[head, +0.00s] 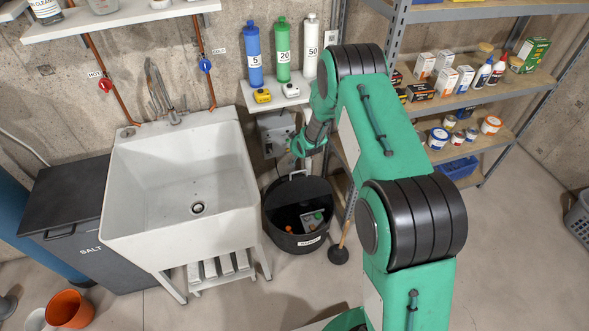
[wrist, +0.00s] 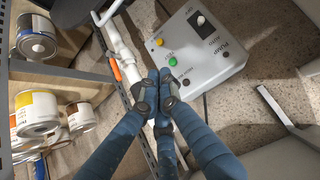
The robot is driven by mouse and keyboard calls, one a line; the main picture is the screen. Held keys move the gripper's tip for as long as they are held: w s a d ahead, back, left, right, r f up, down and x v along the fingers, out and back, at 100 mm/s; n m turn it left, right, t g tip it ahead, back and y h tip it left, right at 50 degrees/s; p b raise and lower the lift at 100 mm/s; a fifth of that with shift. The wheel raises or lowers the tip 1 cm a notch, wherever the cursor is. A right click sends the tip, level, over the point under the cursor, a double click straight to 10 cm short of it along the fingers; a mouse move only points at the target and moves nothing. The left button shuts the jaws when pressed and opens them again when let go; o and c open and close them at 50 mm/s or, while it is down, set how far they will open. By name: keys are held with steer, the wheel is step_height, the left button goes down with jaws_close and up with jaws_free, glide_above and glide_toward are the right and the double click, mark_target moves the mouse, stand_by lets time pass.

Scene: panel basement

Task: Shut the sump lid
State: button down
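The black round sump (head: 290,240) stands on the floor right of the sink. Its dark lid (head: 298,190) stands raised at the back of the rim, with a pale handle (head: 297,173) at its top. The opening is uncovered and things show inside it. My gripper (head: 300,146) is above and behind the raised lid, near the wall, small in the head view. In the wrist view my gripper (wrist: 163,88) has its blue fingers together at the tips, with nothing seen between them. It is in front of the grey pump control box (wrist: 205,45). I cannot make out the lid in the wrist view.
The white sink (head: 185,180) is left of the sump. Metal shelving (head: 480,100) with boxes and cans is at the right. A plunger (head: 339,254) stands beside the sump. A small shelf (head: 285,98) with bottles is above. Floor in front is clear.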

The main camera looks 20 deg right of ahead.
step_height(320, 180, down, 10)
steer(key=shift+s+f, duration=0.15)
steer(key=shift+s, duration=0.05)
steer(key=shift+d, duration=0.1)
steer(key=shift+b+x, duration=1.15)
steer(key=shift+x, duration=3.9)
steer(key=shift+s+b, duration=0.35)
steer(key=shift+s, duration=1.6)
steer(key=shift+s, duration=0.15)
